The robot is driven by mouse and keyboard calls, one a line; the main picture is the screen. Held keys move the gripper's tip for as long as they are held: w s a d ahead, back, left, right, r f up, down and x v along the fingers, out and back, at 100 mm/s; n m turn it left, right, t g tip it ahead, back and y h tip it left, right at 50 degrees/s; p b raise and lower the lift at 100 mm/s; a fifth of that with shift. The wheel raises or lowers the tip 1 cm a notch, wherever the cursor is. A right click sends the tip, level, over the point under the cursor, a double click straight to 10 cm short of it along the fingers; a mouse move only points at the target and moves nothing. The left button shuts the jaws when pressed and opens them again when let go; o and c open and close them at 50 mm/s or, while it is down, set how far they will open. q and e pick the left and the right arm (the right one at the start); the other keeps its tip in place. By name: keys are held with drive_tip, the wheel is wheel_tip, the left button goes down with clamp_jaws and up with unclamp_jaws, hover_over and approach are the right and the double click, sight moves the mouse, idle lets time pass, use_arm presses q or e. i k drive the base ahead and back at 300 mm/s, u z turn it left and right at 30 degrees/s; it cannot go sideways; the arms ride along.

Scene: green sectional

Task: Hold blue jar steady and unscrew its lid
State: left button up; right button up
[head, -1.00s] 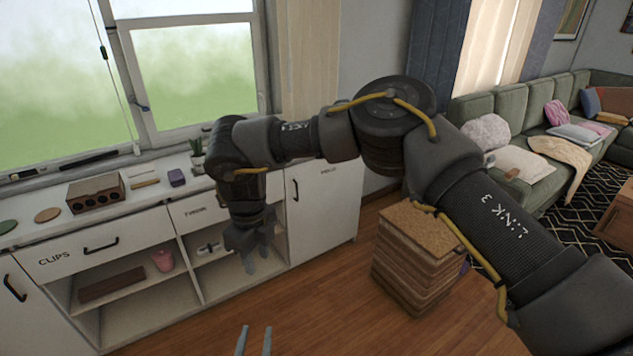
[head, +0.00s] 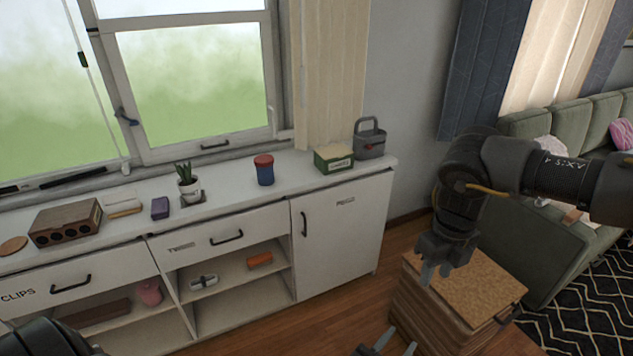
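The blue jar (head: 265,176) stands upright on the white counter below the window, with its red lid (head: 263,160) on top. Neither gripper touches it. My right gripper (head: 437,274) points down in front of the stacked wooden crate, to the right of the jar and lower in the picture. Its fingers are apart with nothing between them. My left gripper (head: 398,342) shows only its fingertips at the bottom edge, spread apart and empty. The rest of that gripper is cut off by the frame.
A crate (head: 475,280) stands on the floor.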

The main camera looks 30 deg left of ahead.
sight(265, 176)
drive_tip(key=z, duration=0.15)
drive_tip(key=i, duration=1.2)
drive_tip(key=u, duration=0.4)
drive_tip(key=i, duration=0.8)
drive_tip(key=u, duration=1.4)
drive_tip(key=i, duration=0.7)
drive_tip(key=u, duration=0.75)
